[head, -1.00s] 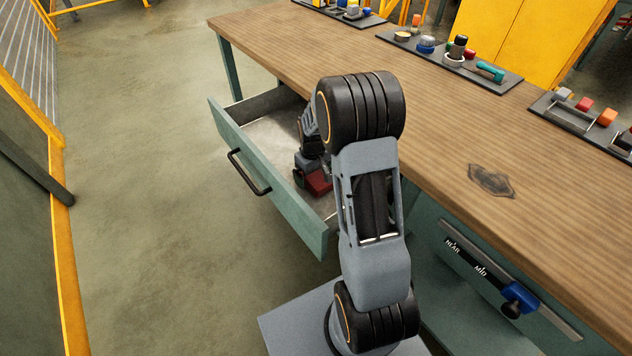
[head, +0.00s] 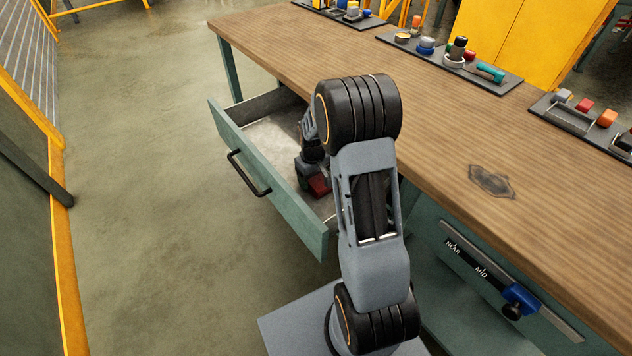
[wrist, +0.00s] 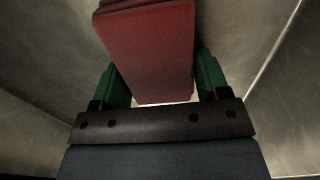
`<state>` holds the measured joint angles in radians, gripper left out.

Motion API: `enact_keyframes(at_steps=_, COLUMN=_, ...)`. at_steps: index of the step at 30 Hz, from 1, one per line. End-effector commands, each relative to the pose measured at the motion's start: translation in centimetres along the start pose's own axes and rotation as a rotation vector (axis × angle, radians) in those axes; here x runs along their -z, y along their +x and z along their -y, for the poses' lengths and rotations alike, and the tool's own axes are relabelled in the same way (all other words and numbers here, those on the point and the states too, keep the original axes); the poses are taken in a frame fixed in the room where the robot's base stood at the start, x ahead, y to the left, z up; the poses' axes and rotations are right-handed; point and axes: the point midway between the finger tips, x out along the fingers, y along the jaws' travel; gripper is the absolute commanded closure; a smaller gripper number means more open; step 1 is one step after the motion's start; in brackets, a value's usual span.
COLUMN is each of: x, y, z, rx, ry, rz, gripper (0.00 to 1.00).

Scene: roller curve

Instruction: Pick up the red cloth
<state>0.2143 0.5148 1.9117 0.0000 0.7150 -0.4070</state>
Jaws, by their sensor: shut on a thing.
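The red cloth (wrist: 150,50) is a folded, block-like bundle that fills the upper middle of the wrist view. It sits between the two green fingers of my gripper (wrist: 160,88), which is shut on it. In the head view the red cloth (head: 320,185) shows as a small red patch inside the open drawer (head: 262,185), at my gripper (head: 310,180). My arm hides part of the drawer and of the cloth. I cannot tell whether the cloth touches the drawer floor.
The drawer's front with its black handle (head: 248,174) stands out from the wooden bench (head: 440,120). Trays (head: 450,62) of small parts lie along the bench's back. A slider with a blue knob (head: 518,300) is on the bench front. The floor at left is clear.

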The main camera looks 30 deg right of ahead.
Motion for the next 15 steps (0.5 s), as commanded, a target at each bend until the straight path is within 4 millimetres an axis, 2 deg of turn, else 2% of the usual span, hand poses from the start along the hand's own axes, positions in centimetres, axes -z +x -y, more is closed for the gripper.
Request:
enact_keyframes(at_steps=8, x=0.0, y=-0.6, z=0.0, rx=-0.001, ry=0.000, rz=-0.001, gripper=0.55)
enact_keyframes(at_steps=15, x=0.1, y=-4.6, z=0.0, rx=-0.002, ry=0.000, rz=-0.004, gripper=0.55)
